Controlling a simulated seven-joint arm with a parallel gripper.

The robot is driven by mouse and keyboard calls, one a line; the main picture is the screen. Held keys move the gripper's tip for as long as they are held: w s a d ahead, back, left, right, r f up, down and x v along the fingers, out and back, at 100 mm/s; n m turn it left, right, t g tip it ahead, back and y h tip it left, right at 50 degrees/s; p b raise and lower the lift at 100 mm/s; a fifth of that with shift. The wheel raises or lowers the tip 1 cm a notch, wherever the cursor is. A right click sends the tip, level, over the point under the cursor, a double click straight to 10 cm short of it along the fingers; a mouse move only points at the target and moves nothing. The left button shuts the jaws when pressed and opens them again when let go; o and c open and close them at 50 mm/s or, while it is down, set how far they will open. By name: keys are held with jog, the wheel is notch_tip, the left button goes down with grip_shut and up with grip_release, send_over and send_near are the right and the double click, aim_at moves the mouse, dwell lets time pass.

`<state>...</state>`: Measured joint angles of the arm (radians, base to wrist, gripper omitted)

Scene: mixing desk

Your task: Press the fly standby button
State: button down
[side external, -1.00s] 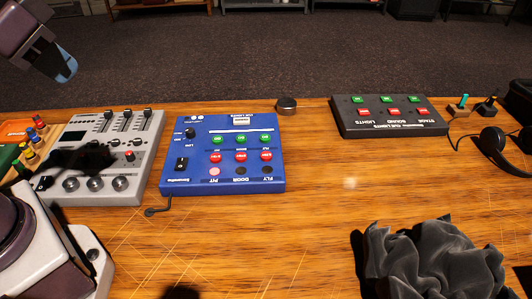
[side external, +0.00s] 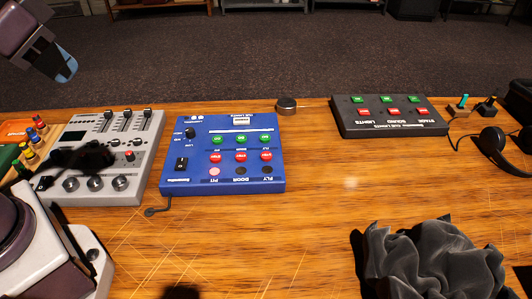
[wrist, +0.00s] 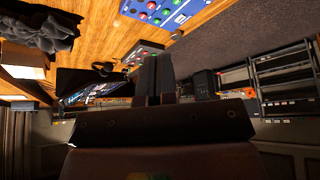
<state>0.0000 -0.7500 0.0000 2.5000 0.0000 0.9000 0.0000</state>
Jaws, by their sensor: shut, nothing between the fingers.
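A blue cue-light box (side external: 222,180) lies on the desk left of centre in the side view, its lettering upside down. It has a row of green buttons, a row of red buttons, and a row of round lamps. The FLY column is at the right, with a red button (side external: 266,156) and a green button (side external: 265,134); their small legends are hard to read. The PIT lamp looks pink, the FLY lamp dark. In the wrist view the box (wrist: 182,17) is partly cut off at the top. My gripper (wrist: 155,62) is shut and empty, apart from the box.
A grey mixer (side external: 103,160) stands left of the box. A dark button box (side external: 390,128), a headset (side external: 492,142) and small toggle controls are right. A round black knob (side external: 286,105) sits behind. Crumpled dark cloth (side external: 435,262) lies front right. The middle desk is clear.

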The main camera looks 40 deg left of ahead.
dwell(0.6)
jog(key=m+t+h, duration=0.1)
jog(key=m+t, duration=0.2)
jog(key=m, duration=0.8)
send_over(267, 157)
notch_tip(267, 157, down, 20)
jog(key=shift+w+r, duration=0.1)
jog(key=shift+r, duration=0.1)
jog(key=shift+f, duration=0.1)
jog(key=shift+f, duration=4.35)
jog(key=shift+f, duration=0.15)
